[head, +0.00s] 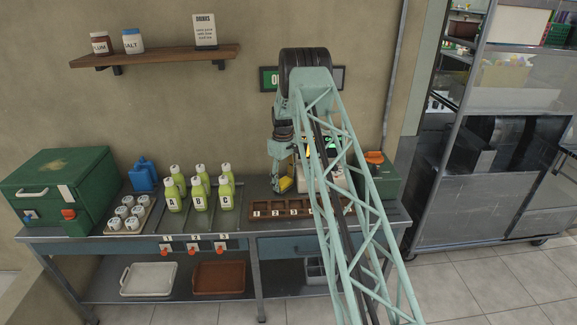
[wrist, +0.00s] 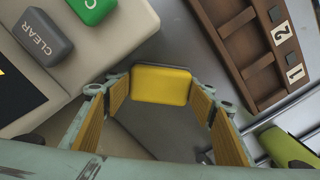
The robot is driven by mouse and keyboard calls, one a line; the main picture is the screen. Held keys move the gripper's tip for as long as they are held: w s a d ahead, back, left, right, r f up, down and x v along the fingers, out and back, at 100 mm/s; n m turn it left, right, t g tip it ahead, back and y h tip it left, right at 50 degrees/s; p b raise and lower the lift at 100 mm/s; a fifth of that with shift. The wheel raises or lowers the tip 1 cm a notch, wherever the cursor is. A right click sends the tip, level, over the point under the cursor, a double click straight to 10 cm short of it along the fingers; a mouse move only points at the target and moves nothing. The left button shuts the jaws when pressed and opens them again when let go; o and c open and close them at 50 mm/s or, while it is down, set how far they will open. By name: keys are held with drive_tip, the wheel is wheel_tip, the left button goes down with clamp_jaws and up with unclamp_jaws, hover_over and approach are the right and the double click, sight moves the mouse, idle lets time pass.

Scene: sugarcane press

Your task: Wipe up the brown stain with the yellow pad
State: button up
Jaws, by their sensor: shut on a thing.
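The yellow pad (wrist: 161,84) is a small rounded block between the fingertips of my gripper (wrist: 160,94) in the wrist view. My gripper is shut on it, with a finger at each side. In the head view my gripper (head: 284,183) points down over the back of the workbench, between the green-yellow bottles and the keyed machine. I cannot tell whether the pad touches the grey bench top (wrist: 150,145). I see no brown stain in either view; my arm and fingers hide part of the bench.
The pale machine (wrist: 112,40) with CLEAR and C keys stands close at left in the wrist view. The brown numbered rack (wrist: 238,50) is close at right. Bottles (head: 199,196), a cup tray (head: 127,215) and a green box (head: 62,185) stand farther left.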

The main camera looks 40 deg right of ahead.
wheel_tip(320, 180, up, 4)
drive_tip(key=shift+a+f+p, duration=0.1)
drive_tip(key=shift+f+p, duration=0.1)
drive_tip(key=shift+p, duration=0.2)
drive_tip(key=shift+r, duration=0.5)
drive_tip(key=shift+r+p, duration=0.75)
drive_tip(key=shift+r, duration=1)
